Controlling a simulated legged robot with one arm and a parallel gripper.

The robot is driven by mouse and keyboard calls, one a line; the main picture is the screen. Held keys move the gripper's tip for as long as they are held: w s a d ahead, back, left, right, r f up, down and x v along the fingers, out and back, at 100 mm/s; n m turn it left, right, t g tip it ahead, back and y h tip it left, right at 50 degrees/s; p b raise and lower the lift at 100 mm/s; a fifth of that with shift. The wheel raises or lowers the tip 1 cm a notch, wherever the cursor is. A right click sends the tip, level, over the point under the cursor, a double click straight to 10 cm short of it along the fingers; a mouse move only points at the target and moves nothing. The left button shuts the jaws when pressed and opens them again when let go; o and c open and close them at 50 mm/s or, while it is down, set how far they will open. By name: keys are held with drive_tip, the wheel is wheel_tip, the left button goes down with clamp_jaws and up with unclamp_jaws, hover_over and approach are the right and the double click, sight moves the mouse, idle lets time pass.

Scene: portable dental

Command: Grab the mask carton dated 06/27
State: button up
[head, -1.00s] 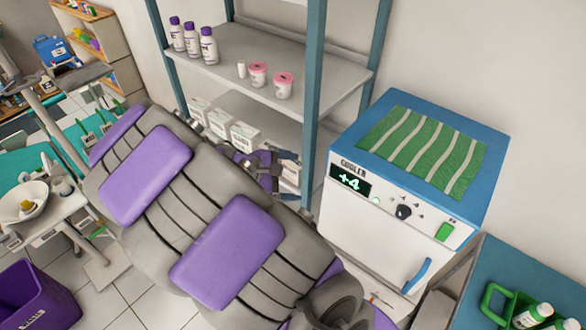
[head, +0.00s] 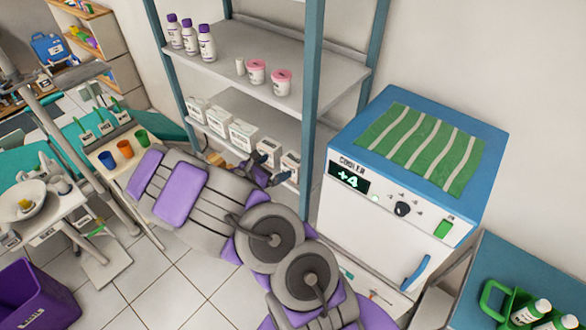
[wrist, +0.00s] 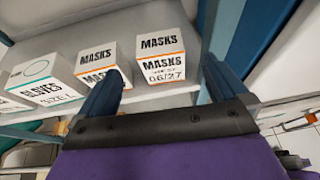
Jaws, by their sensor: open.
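The mask carton dated 06/27 (wrist: 163,64) is a white box with an orange stripe and black lettering, upright on a shelf in the wrist view. My gripper (wrist: 162,70) is open, with one dark blue finger to each side of this carton in the picture. The carton appears ahead of the fingers, and no contact shows. A second masks carton (wrist: 97,58) stands just left of it, its lower print partly hidden by my left finger. In the head view my gripper (head: 270,168) is at the right end of the lower shelf's carton row, where labels are too small to read.
A gloves carton (wrist: 42,80) stands farther left on the lower shelf (head: 262,112). A teal shelf post (head: 313,100) rises close to the right. The upper shelf holds bottles (head: 190,38) and pink-lidded jars (head: 281,82). The cooler (head: 400,190) stands right of the shelving.

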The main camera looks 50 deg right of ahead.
sight(297, 159)
drive_tip(key=b+x, duration=0.1)
drive_tip(key=x, duration=0.7)
drive_tip(key=shift+d+f, duration=0.15)
drive_tip(key=shift+d, duration=0.05)
drive_tip(key=x, duration=0.2)
drive_tip(key=f+b+x, duration=0.1)
drive_tip(key=x, duration=0.1)
drive_tip(key=shift+w+d, duration=0.15)
drive_tip(key=shift+w, duration=0.05)
drive_tip(key=shift+d+f, duration=0.1)
drive_tip(key=shift+d, duration=0.2)
drive_tip(key=shift+c, duration=0.3)
drive_tip(key=shift+a, duration=0.15)
drive_tip(key=c, duration=0.8)
